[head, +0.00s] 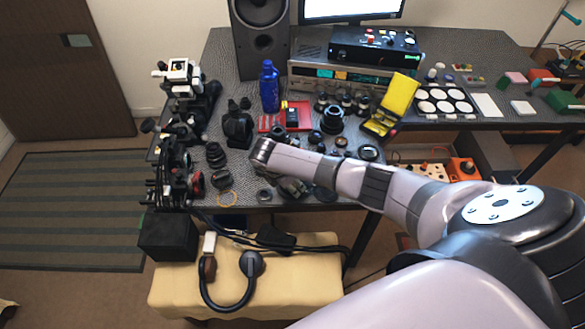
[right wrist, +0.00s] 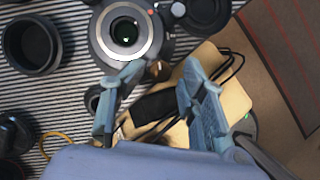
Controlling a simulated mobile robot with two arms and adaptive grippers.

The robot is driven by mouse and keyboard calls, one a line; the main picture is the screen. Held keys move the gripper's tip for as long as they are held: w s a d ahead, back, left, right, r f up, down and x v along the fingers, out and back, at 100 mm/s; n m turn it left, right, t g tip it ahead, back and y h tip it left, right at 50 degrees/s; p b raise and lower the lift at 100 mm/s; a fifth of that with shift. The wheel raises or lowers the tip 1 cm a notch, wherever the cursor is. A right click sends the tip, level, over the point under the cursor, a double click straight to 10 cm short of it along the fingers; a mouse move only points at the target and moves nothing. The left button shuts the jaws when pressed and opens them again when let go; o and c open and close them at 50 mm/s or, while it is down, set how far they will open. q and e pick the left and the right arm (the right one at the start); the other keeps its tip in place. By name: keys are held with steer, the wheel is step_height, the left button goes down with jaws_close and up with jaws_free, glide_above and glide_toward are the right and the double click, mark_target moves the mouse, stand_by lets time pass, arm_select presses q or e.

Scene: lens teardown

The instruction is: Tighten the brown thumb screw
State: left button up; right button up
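A small brown thumb screw (right wrist: 160,70) shows in the right wrist view, at the lower right of a silver-rimmed lens mount (right wrist: 126,36). My right gripper (right wrist: 162,75) is open there, with nothing between its fingers. The screw lies in the picture between the two fingertips, nearer the left one; I cannot tell whether a finger touches it. In the head view, my right arm reaches left over the bench's front edge and ends in the gripper (head: 262,152). The screw is too small or hidden to make out there. My left gripper is not in view.
Lens rings and dark lens parts crowd the bench (head: 215,75). A black ring (right wrist: 31,45) lies left of the mount. A blue bottle (head: 269,87) and a yellow case (head: 393,105) stand farther back. A tan padded bench (head: 300,285) with cables is below the front edge.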

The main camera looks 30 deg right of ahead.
steer(key=v, duration=0.8)
